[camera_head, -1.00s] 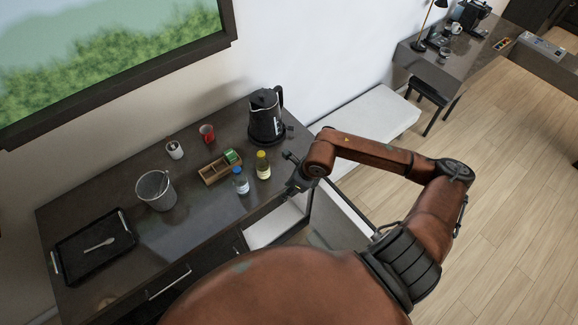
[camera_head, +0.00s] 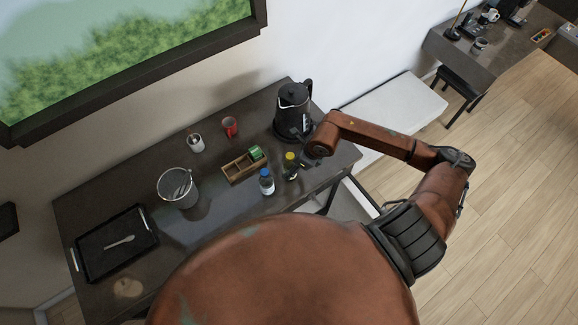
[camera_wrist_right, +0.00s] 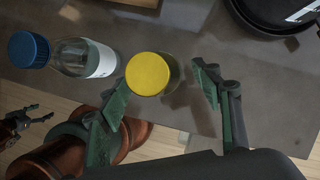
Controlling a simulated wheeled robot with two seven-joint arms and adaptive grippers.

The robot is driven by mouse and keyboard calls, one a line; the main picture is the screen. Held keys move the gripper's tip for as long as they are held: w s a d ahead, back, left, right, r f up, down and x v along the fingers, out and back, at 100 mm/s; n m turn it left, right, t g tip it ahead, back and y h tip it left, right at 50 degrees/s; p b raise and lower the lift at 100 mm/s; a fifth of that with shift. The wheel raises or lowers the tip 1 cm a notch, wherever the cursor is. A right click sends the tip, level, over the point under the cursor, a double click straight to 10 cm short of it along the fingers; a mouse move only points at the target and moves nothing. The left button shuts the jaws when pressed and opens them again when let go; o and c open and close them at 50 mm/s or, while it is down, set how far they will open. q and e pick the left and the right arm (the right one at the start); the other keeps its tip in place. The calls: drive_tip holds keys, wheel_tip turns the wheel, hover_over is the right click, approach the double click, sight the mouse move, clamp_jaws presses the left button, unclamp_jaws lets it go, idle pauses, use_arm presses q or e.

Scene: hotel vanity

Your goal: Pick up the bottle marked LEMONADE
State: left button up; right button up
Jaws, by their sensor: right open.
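A bottle with a yellow cap (camera_head: 289,158) stands upright on the dark desk, partly covered by my right gripper in the head view. Its label cannot be read. In the right wrist view, its yellow cap (camera_wrist_right: 148,74) shows from above between the two fingers. My right gripper (camera_wrist_right: 160,79) is open around the bottle, with a gap at the right finger. In the head view the right gripper (camera_head: 303,163) is beside the bottle. A blue-capped bottle (camera_head: 267,182) stands just left of it, and it also shows in the wrist view (camera_wrist_right: 85,58).
A wooden divided box (camera_head: 236,171) with a green item is behind the bottles. A black kettle (camera_head: 292,112) stands at the back right, near the right gripper. A red cup (camera_head: 230,127), a white cup (camera_head: 195,143), a bucket (camera_head: 177,188) and a black tray (camera_head: 95,250) are further left.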

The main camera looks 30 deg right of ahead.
sight(290, 168)
use_arm(q)
drive_tip(key=o, duration=0.3)
drive_tip(key=shift+s+r+p, duration=0.4)
drive_tip(key=shift+s+r, duration=0.2)
drive_tip(key=shift+s, duration=0.2)
use_arm(e)
drive_tip(key=x, duration=0.2)
drive_tip(key=shift+f, duration=0.35)
use_arm(q)
drive_tip(key=o, duration=0.5)
drive_tip(key=w, duration=0.5)
drive_tip(key=shift+w+d+r, duration=0.15)
drive_tip(key=shift+r, duration=0.05)
use_arm(e)
drive_tip(key=shift+w+a+f, duration=0.15)
drive_tip(key=shift+w+f, duration=0.05)
drive_tip(key=shift+f, duration=0.4)
drive_tip(key=shift+c, duration=1.2)
drive_tip(key=c, duration=0.7)
drive_tip(key=shift+c, duration=1.3)
drive_tip(key=c, duration=0.3)
drive_tip(key=shift+c, duration=0.3)
use_arm(q)
drive_tip(key=shift+s, duration=0.7)
drive_tip(key=shift+f, duration=0.1)
use_arm(e)
drive_tip(key=shift+r, duration=0.1)
